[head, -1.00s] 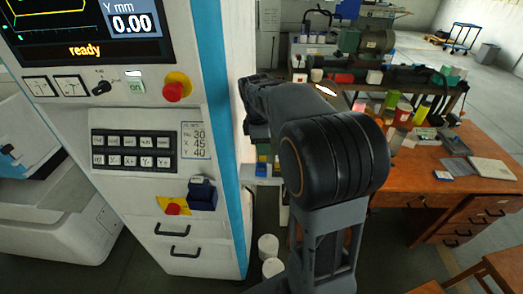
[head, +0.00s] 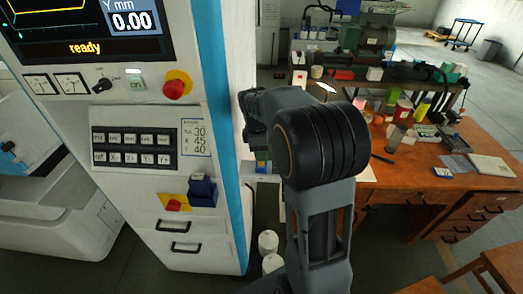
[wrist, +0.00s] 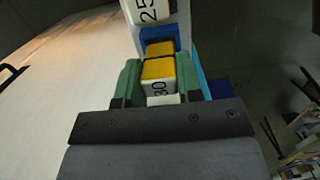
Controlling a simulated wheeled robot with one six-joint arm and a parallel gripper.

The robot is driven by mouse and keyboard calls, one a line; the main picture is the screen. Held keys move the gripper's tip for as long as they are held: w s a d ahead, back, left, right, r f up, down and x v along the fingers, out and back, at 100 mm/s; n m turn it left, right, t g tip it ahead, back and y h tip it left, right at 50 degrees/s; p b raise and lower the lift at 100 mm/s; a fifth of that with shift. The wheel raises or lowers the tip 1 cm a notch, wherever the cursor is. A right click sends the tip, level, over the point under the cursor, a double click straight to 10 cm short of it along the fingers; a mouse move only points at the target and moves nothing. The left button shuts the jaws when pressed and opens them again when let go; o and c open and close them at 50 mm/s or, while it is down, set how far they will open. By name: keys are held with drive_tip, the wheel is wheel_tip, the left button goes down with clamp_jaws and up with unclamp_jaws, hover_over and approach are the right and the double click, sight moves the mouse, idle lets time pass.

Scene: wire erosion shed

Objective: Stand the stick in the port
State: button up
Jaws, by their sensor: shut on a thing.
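In the wrist view, my gripper (wrist: 159,82) has its two green fingers on either side of a yellow and white block marked 30 (wrist: 159,71), which I take to be the stick. It is shut on this block. Just beyond it is another yellow face (wrist: 159,48) with a blue piece (wrist: 158,33) around it, perhaps the port. I cannot tell whether the held block touches them. In the head view, my arm hides the gripper; small blue and yellow pieces (head: 262,167) show on a ledge beside the machine.
A white block marked 25 (wrist: 150,10) stands beyond the blue piece. The white machine cabinet (head: 140,215) with its blue edge is close on the left. A wooden desk (head: 420,175) with cups and boxes is on the right. White cylinders (head: 268,242) are on the floor.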

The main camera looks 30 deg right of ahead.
drive_tip(key=shift+f, duration=0.5)
drive_tip(key=o, duration=0.9)
drive_tip(key=shift+r, duration=0.15)
